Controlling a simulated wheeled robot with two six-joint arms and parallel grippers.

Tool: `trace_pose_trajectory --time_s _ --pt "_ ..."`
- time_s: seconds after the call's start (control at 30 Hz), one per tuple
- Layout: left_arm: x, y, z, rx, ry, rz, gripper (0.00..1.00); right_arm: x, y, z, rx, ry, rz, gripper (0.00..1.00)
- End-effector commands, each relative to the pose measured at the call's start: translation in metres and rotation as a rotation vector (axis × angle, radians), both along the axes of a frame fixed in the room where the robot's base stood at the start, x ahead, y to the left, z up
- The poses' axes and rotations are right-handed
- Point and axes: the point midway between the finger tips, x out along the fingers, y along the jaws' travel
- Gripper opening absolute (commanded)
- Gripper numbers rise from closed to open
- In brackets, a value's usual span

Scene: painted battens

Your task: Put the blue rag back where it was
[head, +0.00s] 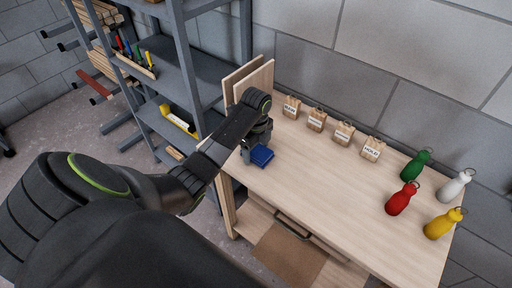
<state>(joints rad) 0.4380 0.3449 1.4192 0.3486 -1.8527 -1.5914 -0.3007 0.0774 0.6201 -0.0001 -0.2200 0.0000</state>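The blue rag (262,156) is a small folded square at the left end of the pale wooden workbench (330,190). My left arm reaches in from the left, and my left gripper (257,147) points down right at the rag, its fingers at the rag's back edge. The fingers are small and dark here, so I cannot tell whether they are closed on the rag, or whether it rests on the bench or just above it. My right gripper is not in view.
Several wooden blocks with labels (315,120) line the back of the bench. Green (415,166), white (454,187), red (401,200) and yellow (443,224) bottles stand at its right. Upright boards (262,80) stand behind my gripper, beside a grey shelf rack (190,60). The bench middle is clear.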

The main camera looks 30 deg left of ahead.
Motion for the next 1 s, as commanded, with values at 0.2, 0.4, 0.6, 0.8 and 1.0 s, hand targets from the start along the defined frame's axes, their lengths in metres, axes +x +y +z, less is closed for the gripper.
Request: trace_pose_trajectory --time_s 0.2,0.4,0.6,0.8,1.0 --pt "0.000 0.000 0.000 0.000 0.000 0.000 0.80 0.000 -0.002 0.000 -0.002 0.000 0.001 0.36" --pt "0.001 0.000 0.006 0.001 -0.003 -0.001 0.80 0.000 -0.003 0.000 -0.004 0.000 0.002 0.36" --pt "0.002 0.001 0.038 0.001 -0.008 -0.002 0.80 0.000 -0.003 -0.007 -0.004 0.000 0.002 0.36" --pt "0.000 0.000 0.077 0.000 0.000 0.000 0.80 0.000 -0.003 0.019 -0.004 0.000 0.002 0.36" --pt "0.000 0.000 0.101 0.000 0.000 0.000 0.80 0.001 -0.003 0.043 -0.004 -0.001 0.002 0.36"
